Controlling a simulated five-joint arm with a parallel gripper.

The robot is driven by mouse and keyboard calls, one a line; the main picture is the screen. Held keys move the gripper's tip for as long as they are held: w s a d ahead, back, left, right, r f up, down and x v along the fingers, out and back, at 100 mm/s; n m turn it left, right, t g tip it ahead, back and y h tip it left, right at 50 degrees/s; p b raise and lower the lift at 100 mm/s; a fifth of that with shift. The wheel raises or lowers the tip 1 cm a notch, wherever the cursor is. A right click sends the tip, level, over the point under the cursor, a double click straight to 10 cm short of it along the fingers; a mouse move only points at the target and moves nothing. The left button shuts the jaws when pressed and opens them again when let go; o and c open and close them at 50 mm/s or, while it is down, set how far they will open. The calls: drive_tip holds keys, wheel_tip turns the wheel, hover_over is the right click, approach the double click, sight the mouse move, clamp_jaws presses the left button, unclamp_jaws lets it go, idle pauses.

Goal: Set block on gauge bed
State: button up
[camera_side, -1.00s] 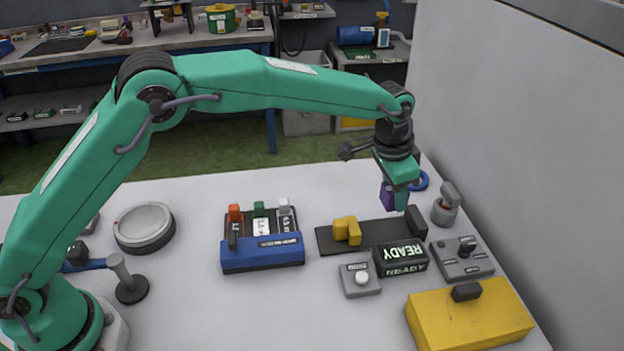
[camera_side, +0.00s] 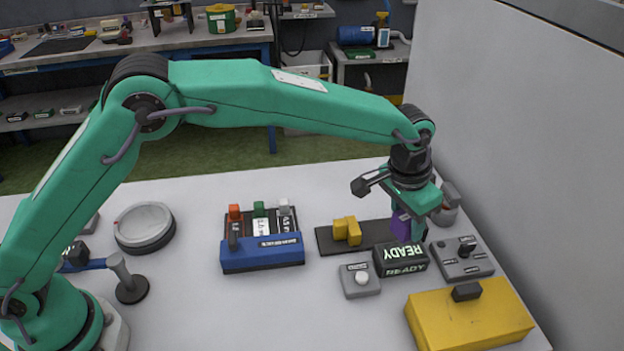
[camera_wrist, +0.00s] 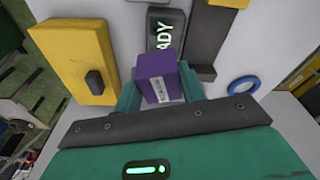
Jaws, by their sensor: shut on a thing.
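The purple block (camera_side: 401,225) is held in my gripper (camera_side: 414,226), which is shut on it. In the wrist view the block (camera_wrist: 162,80) shows a barcode label and sits between the two fingers of my gripper (camera_wrist: 163,92). The gauge bed is a dark flat rail (camera_side: 373,233) with a yellow stop (camera_side: 347,231) on it. The block is at the right end of the bed, in front of the dark end piece. I cannot tell whether the block touches the bed.
A black READY display (camera_side: 400,258) stands just in front of the bed. A grey button box (camera_side: 354,281), a grey switch box (camera_side: 462,258) and a yellow box (camera_side: 470,320) are nearby. A blue rack (camera_side: 262,253) is to the left. A wall rises at the right.

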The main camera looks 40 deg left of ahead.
drive_tip(key=w+a+f, duration=0.1)
drive_tip(key=w+f, duration=0.1)
drive_tip(key=w+a+f, duration=0.2)
drive_tip(key=w, duration=0.1)
drive_tip(key=w+a+f, duration=0.1)
drive_tip(key=w+a, duration=0.1)
drive_tip(key=w, duration=0.1)
drive_tip(key=shift+w+f, duration=0.2)
drive_tip(key=shift+f, duration=2.2)
drive_tip(key=o, duration=1.2)
drive_tip(key=shift+f, duration=0.15)
drive_tip(key=r, duration=0.4)
drive_tip(key=s+r, duration=0.1)
drive_tip(key=r, duration=0.3)
drive_tip(key=s+a+r, duration=0.1)
drive_tip(key=r, duration=0.3)
drive_tip(key=shift+r, duration=0.1)
